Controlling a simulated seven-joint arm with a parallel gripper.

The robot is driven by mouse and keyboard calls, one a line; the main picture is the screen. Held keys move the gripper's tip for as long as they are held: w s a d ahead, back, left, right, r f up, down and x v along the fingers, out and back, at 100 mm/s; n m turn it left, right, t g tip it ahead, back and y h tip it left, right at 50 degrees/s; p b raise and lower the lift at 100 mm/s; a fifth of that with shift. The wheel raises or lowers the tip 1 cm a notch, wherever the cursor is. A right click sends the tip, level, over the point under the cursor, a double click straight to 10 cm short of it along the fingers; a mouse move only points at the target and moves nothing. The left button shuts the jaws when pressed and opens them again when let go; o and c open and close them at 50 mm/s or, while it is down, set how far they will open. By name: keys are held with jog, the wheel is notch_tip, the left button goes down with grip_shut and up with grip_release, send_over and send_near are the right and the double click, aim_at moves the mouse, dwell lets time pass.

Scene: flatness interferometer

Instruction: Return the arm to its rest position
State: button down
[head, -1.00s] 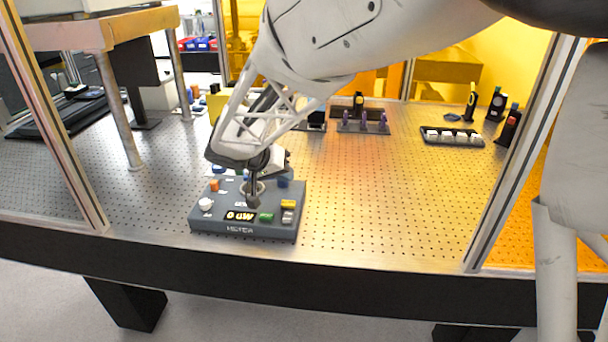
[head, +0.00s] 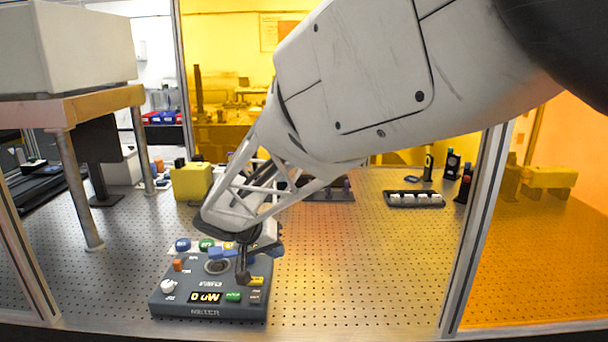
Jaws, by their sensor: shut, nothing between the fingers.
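My gripper (head: 243,277) points down over the right part of the grey meter box, its fingers shut with nothing between them. I cannot tell whether the fingertips touch the box. The meter box (head: 208,311) sits near the front edge of the perforated table. Its display (head: 206,297) reads "0 uW" in yellow. A white knob (head: 168,286), an orange button (head: 178,265), a green button (head: 233,296) and a yellow button (head: 256,281) show on its top. My forearm reaches in from the upper right and hides part of the table behind.
The perforated table (head: 340,270) is clear to the right of the meter. A tray with white pieces (head: 414,199) lies at the back right. A yellow block (head: 192,182) stands behind the meter. A raised shelf (head: 75,105) stands at left. Metal frame posts (head: 470,230) flank the opening.

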jog(key=s+d+r+g+y, duration=0.1)
jog(key=s+d, duration=0.2)
jog(key=d, duration=0.2)
jog(key=s+d+r+g, duration=0.1)
jog(key=s+d+r, duration=0.15)
jog(key=d, duration=0.35)
jog(key=s+d+y, duration=0.2)
jog(key=s+d, duration=0.5)
jog(key=s, duration=0.5)
jog(key=s+d+y, duration=0.3)
jog(key=s+d, duration=0.5)
jog(key=s, duration=0.4)
jog(key=shift+s+n+y, duration=0.15)
jog(key=shift+n+y, duration=0.15)
